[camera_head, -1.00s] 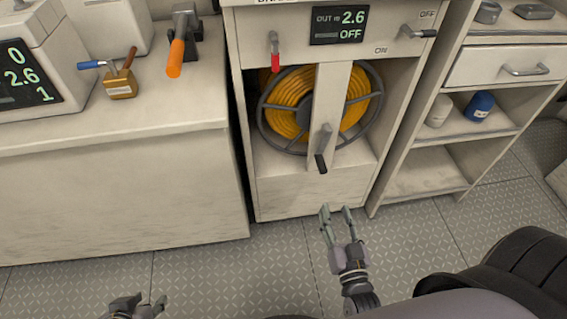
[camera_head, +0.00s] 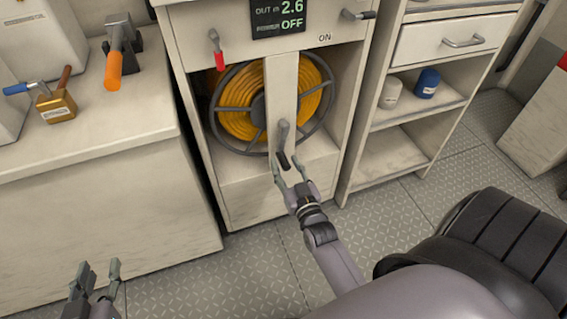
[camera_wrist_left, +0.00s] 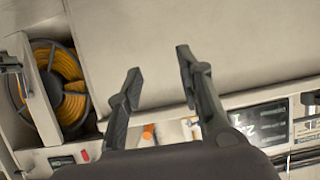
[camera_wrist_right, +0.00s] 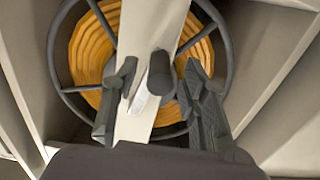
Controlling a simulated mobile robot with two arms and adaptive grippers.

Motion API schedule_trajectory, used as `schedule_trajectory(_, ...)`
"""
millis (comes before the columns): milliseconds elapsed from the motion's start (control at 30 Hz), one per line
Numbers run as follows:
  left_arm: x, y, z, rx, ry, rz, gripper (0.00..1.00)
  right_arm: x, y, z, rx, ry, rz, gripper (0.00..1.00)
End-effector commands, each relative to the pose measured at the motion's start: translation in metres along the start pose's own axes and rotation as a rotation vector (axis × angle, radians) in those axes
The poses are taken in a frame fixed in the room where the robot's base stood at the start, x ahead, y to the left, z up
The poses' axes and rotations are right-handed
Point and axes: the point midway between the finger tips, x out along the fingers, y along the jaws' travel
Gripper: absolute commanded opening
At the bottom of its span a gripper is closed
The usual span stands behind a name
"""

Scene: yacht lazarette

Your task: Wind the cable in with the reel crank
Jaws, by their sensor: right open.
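The cable reel (camera_head: 238,118) holds a coiled yellow cable inside the open cabinet, behind a pale upright post (camera_head: 281,90). The reel crank (camera_head: 283,135) is on the front of the post, its dark handle (camera_head: 283,161) at the lower end. My right gripper (camera_head: 289,168) is open at the crank handle. In the right wrist view the dark handle (camera_wrist_right: 162,80) shows between its open fingers; I cannot tell whether they touch it. My left gripper (camera_head: 100,272) is open and empty at the lower left. The reel also shows in the left wrist view (camera_wrist_left: 72,88).
The display (camera_head: 278,14) above reads 2.6 and OFF. A red-handled lever (camera_head: 217,52) and a dark-handled lever (camera_head: 358,15) flank it. Open shelves stand at right.

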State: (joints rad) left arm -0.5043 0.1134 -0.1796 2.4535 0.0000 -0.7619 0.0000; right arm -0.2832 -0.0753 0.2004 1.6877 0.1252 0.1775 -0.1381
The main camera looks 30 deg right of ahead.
Motion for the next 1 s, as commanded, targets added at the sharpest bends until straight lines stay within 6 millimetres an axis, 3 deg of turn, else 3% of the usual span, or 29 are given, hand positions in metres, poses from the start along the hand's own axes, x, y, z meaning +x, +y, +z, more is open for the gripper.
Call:
schedule_trajectory(233, 0.003, 0.003, -0.024, 0.000, 0.125, 0.007, 0.34, 0.021, 0.001, 0.001, 0.000, 0.000, 0.000, 0.40)
schedule_trajectory(567, 0.002, 0.004, -0.027, 0.000, 0.138, 0.008, 0.34, 0.023, 0.000, 0.000, 0.000, 0.000, 0.000, 0.40)
schedule_trajectory(1000, 0.003, 0.003, -0.027, 0.000, 0.137, 0.007, 0.34, 0.023, 0.000, 0.000, 0.001, 0.000, 0.000, 0.10)
